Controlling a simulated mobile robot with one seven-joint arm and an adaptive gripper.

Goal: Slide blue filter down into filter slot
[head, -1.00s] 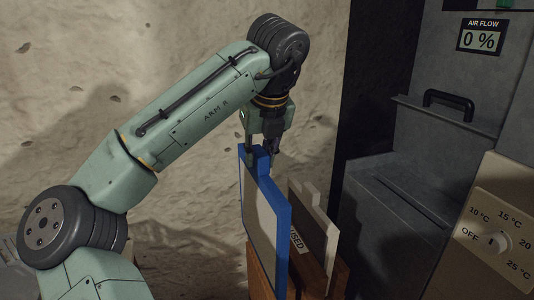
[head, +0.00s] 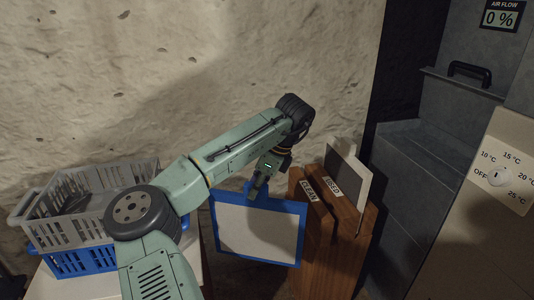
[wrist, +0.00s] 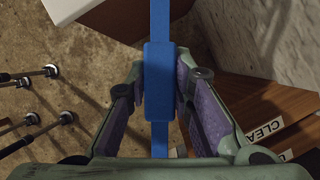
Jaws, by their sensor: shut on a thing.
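The blue filter (head: 258,232) has a blue frame around a pale panel. It hangs upright in the air left of the wooden box, its broad face towards the head camera. My gripper (head: 257,192) is shut on the tab at its top edge. In the wrist view my gripper (wrist: 160,88) has a finger pad on each side of the blue tab (wrist: 157,70). The grey machine (head: 425,150) with a black handle (head: 469,72) stands at the right. I cannot make out a filter slot in it.
The wooden box (head: 330,250) is labelled CLEAN and USED; a grey filter (head: 348,178) with a pale edge stands at its USED side. Grey (head: 100,195) and blue (head: 80,262) crates sit at left. A dial panel (head: 490,190) is at right. The display reads 0 %.

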